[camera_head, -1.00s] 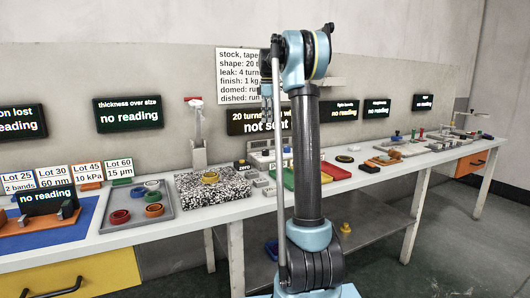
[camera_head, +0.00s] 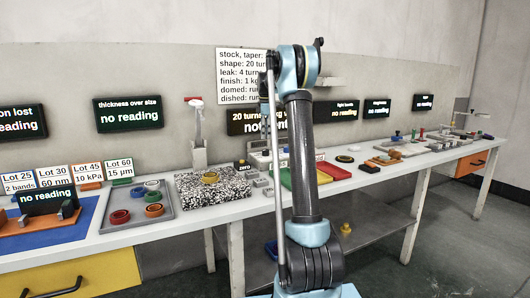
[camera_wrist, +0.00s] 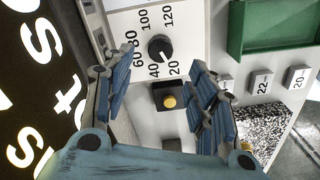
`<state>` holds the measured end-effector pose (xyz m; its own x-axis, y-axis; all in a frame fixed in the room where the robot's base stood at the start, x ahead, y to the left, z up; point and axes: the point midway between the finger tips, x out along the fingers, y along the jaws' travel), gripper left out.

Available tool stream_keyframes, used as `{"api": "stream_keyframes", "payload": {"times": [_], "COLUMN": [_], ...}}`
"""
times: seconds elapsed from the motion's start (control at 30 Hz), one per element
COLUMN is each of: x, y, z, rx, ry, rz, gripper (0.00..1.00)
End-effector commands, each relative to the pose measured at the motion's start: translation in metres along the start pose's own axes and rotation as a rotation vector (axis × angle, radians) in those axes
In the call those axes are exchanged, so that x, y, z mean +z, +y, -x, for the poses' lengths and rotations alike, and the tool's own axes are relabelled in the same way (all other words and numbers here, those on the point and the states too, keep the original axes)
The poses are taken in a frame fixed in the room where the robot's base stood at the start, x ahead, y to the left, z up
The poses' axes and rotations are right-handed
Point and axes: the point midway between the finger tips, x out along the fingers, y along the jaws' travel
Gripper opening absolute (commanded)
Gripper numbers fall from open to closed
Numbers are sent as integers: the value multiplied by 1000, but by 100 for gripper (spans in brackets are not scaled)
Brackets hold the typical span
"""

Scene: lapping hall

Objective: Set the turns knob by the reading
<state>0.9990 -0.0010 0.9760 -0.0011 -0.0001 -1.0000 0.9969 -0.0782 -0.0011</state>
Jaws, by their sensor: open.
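The turns knob (camera_wrist: 160,47) is black and round, on a white dial panel marked 20 to 120 in the wrist view. Its pale pointer line faces the lower right, toward the 20 mark. My gripper (camera_wrist: 163,68) is open and empty, its blue fingers either side of the knob in the picture; I cannot tell whether they touch it. A yellow button (camera_wrist: 169,101) on a black box lies between the fingers, lower in the picture. In the head view the knob is hidden behind my arm.
A green tray (camera_wrist: 236,28) and number blocks (camera_wrist: 261,82) lie right of the dial in the wrist view. A speckled plate (camera_head: 215,197) and a grey tray of coloured rings (camera_head: 165,212) stand on the bench. A notice (camera_head: 235,75) hangs behind, partly covered.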

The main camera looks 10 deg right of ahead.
Motion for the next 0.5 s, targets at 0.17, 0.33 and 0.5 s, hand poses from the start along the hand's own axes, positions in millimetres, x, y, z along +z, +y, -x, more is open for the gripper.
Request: {"api": "stream_keyframes", "payload": {"times": [0.17, 0.33, 0.5], "x": [0, 0, 0], "y": [0, 0, 0], "z": [-32, -60, -79], "rx": [0, 0, 0], "ry": [0, 0, 0], "rz": [0, -1, -1], "gripper": [52, 52, 52]}}
